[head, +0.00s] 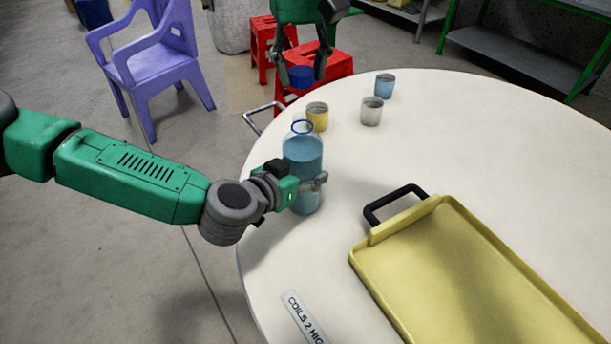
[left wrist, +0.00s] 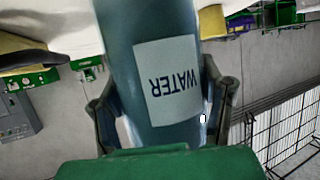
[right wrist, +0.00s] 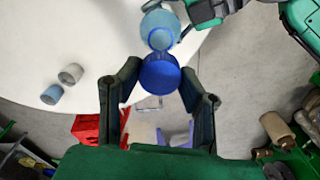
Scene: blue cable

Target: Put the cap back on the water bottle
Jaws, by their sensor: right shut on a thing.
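The water bottle (head: 303,155) is clear with blue water, upright near the table's left edge; its top is open, with a blue ring at the neck. My left gripper (head: 304,186) is shut around its lower body. In the left wrist view the bottle's WATER label (left wrist: 167,82) sits between the fingers. My right gripper (head: 302,72) is shut on the blue cap (head: 300,77), held above and beyond the bottle. In the right wrist view the cap (right wrist: 160,74) is between the fingertips, with the bottle (right wrist: 160,24) beyond it, apart.
A yellow cup (head: 317,118), a white cup (head: 371,112) and a blue cup (head: 384,85) stand behind the bottle. A yellow tray (head: 470,265) with a black handle lies to the right. A sign (head: 303,317) lies near the front edge. The table's right side is clear.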

